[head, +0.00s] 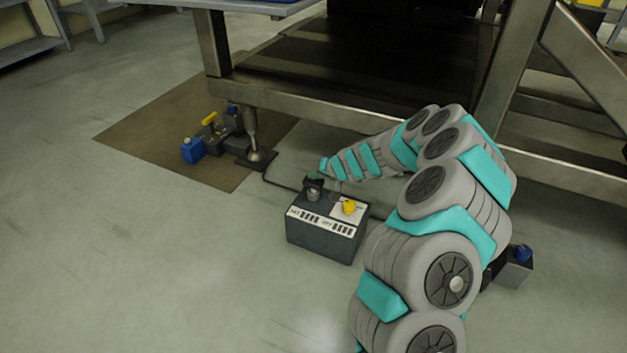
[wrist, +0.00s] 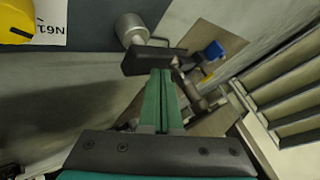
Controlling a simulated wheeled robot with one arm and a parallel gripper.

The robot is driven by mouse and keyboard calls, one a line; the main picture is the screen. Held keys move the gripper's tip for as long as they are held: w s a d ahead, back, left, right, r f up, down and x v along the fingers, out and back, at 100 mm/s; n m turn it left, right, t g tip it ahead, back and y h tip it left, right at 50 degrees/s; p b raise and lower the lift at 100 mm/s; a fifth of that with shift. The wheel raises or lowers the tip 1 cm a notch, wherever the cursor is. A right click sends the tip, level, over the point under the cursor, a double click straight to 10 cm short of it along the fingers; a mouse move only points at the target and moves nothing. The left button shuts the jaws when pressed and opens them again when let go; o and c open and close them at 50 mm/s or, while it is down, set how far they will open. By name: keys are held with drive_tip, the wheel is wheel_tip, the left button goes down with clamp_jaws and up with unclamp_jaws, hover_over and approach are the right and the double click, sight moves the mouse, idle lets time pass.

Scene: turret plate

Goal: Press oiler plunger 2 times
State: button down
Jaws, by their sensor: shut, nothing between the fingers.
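A dark box (head: 322,237) with white labels stands on the floor. On its top are a grey metal cylinder with a dark cap or handle (head: 314,183) and a yellow knob (head: 348,207). No label reads as "oiler", so which part is the plunger I cannot tell for sure. In the wrist view the grey cylinder (wrist: 132,30) and a dark bar (wrist: 150,61) lie just beyond my fingertips. My gripper (wrist: 160,74) is shut and empty, its teal fingers together. The tips overlap the bar's lower edge in view; contact is unclear. The yellow knob (wrist: 15,22) is at the upper left.
A metal frame (head: 350,125) runs behind the box, with its foot (head: 256,157) on the floor. A brown mat (head: 145,140) holds a blue block (head: 192,150) and a yellow handle (head: 209,118). A grey box with a blue knob (head: 521,252) is at right. Front-left floor is clear.

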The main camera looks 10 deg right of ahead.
sight(315, 182)
drive_tip(key=shift+f, duration=1.1)
idle(0.8)
drive_tip(key=shift+r, duration=0.1)
drive_tip(key=shift+r+p, duration=0.75)
drive_tip(key=shift+r, duration=0.9)
drive_tip(key=shift+r+p, duration=1.4)
drive_tip(key=shift+r, duration=1.1)
